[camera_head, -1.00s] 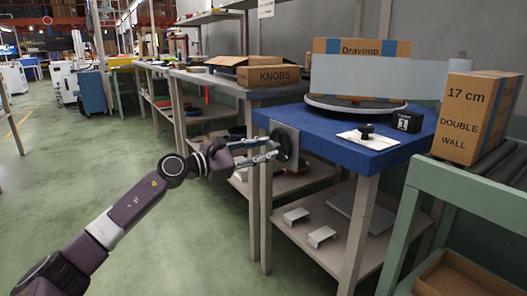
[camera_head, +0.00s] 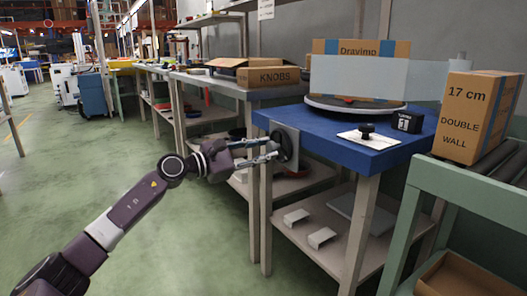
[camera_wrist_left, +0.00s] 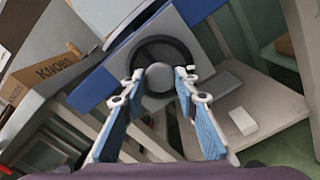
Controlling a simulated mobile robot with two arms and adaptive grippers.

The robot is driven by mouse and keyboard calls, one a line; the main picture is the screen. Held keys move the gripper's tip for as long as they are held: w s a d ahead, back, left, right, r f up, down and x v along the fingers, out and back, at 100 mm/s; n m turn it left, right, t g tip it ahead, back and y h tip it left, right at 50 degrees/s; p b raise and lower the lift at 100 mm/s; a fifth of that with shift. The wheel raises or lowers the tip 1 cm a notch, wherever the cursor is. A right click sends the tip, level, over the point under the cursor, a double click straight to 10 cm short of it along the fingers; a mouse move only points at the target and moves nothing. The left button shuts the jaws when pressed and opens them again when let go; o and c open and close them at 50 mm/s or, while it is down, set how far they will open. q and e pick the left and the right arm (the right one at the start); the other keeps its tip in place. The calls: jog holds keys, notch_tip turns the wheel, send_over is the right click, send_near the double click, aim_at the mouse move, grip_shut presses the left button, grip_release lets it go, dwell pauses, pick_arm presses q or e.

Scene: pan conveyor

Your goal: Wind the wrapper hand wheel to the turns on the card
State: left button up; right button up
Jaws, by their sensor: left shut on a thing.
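The black hand wheel (camera_head: 284,145) sits on a grey plate at the left end of the blue-topped wrapper table (camera_head: 330,135). My left gripper (camera_head: 274,151) reaches it from the left. In the left wrist view the wheel's dark ring (camera_wrist_left: 150,45) and round grey hub (camera_wrist_left: 159,77) lie ahead, and my left gripper's (camera_wrist_left: 159,88) blue-padded fingers are on either side of the hub, shut on it. A small black card block (camera_head: 407,122) shows a "1"; its smaller writing is hard to read. A taped box (camera_head: 360,48) stands on the turntable (camera_head: 355,106) behind pale film.
A white plate with a black knob (camera_head: 367,131) lies on the tabletop. A "17 cm double wall" box (camera_head: 476,118) stands on the rollers at right. A KNOBS box (camera_head: 268,76) is on the bench behind. Floor at left is clear.

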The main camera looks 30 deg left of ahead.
dwell(0.8)
pick_arm(q)
jog(key=o, duration=1.1)
jog(key=shift+w, duration=0.1)
jog(key=shift+o, duration=0.2)
jog(key=v, duration=1.2)
